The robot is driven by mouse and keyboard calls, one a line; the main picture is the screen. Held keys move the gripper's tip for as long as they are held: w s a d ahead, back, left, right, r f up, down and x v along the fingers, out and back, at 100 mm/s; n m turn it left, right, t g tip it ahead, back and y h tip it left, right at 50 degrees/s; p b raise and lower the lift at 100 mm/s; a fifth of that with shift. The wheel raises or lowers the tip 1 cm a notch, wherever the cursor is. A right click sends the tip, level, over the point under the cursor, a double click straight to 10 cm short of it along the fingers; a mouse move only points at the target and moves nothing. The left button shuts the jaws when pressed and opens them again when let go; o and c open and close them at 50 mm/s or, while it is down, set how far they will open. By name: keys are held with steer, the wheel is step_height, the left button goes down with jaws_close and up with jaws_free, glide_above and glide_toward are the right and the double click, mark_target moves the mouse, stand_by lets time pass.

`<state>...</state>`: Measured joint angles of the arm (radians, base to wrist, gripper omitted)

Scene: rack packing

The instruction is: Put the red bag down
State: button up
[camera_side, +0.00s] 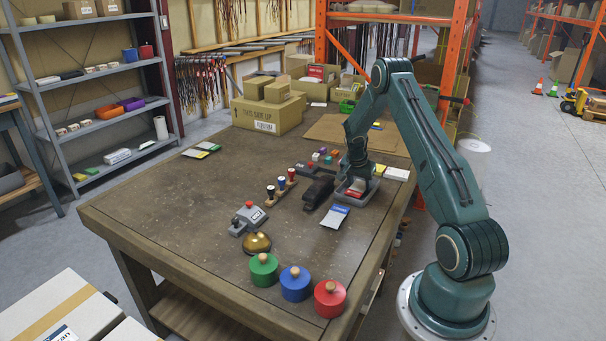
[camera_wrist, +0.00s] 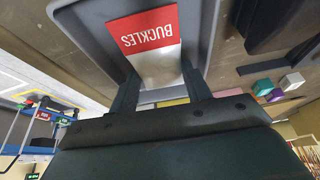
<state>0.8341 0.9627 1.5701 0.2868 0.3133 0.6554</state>
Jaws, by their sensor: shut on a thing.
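The red bag (camera_wrist: 148,38), a red-topped packet with a pale lower part, is marked BUCKLES. My gripper (camera_wrist: 160,84) is shut on its lower end, one finger on each side. In the wrist view the bag lies within the outline of a grey tray (camera_wrist: 90,30). In the side view my gripper (camera_side: 356,176) reaches down at the grey tray (camera_side: 372,190), and part of the red bag (camera_side: 354,191) shows just below the fingers. I cannot tell whether the bag touches the tray floor.
A blue and white bag (camera_side: 335,216) lies in front of the tray. A black stapler-like object (camera_side: 318,192) and stamps (camera_side: 282,185) stand to its left. White packets (camera_side: 397,174) lie to its right. Green, blue and red round pots (camera_side: 295,284) line the near edge.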

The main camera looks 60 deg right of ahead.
mark_target(353, 193)
steer(key=shift+f, duration=0.1)
steer(key=o, duration=1.1)
steer(key=shift+c, duration=0.2)
steer(key=v, duration=1.2)
steer(key=shift+a, duration=0.1)
